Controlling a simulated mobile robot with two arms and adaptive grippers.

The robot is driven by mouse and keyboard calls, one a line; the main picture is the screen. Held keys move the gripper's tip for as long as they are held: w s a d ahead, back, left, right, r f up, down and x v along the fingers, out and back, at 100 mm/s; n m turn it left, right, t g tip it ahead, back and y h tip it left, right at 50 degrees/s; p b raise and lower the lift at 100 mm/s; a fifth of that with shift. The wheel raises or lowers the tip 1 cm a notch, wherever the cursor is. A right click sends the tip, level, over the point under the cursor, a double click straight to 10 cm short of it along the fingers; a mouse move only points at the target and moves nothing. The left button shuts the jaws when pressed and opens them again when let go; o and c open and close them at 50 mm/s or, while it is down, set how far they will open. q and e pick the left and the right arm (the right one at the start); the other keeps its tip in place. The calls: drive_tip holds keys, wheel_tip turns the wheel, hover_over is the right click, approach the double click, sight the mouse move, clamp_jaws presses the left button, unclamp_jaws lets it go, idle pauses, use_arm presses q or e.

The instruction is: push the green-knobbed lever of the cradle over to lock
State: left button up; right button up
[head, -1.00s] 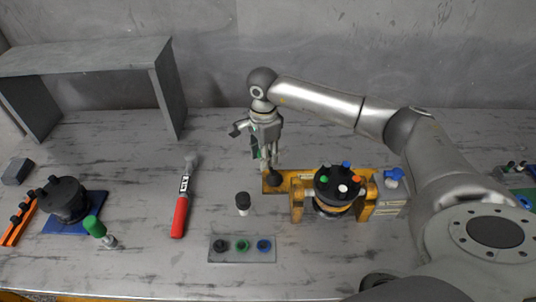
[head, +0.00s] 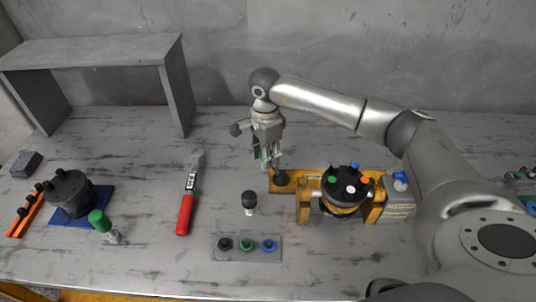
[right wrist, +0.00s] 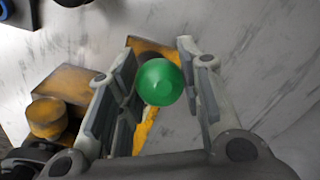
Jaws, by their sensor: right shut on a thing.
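The yellow cradle (head: 303,208) stands right of the table's middle and holds a dark motor (head: 346,187) with coloured plugs on top. A yellow plate with a dark round part (head: 281,178) extends from its left side. My right gripper (head: 272,164) points down over this left end. In the right wrist view the green knob (right wrist: 160,82) of the lever sits between the two fingers of my right gripper (right wrist: 158,78), which is shut on it. The lever's shaft below the knob is mostly hidden. My left gripper is in no view.
A red-handled tool (head: 185,212), a black-capped plug (head: 249,201) and a grey plate (head: 246,254) with several coloured rings lie left of the cradle. A green-capped piece (head: 100,221) and another dark motor (head: 70,193) are farther left. A grey shelf (head: 100,54) stands behind.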

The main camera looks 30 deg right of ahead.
drive_tip(key=shift+w+a, duration=0.1)
drive_tip(key=shift+a, duration=0.05)
drive_tip(key=shift+w+a+f+b, duration=0.25)
drive_tip(key=shift+a+f+b, duration=0.15)
drive_tip(key=shift+a+b, duration=0.1)
idle(0.5)
drive_tip(key=o, duration=0.7)
drive_tip(key=shift+r+p, duration=1.6)
drive_tip(key=shift+r, duration=1.45)
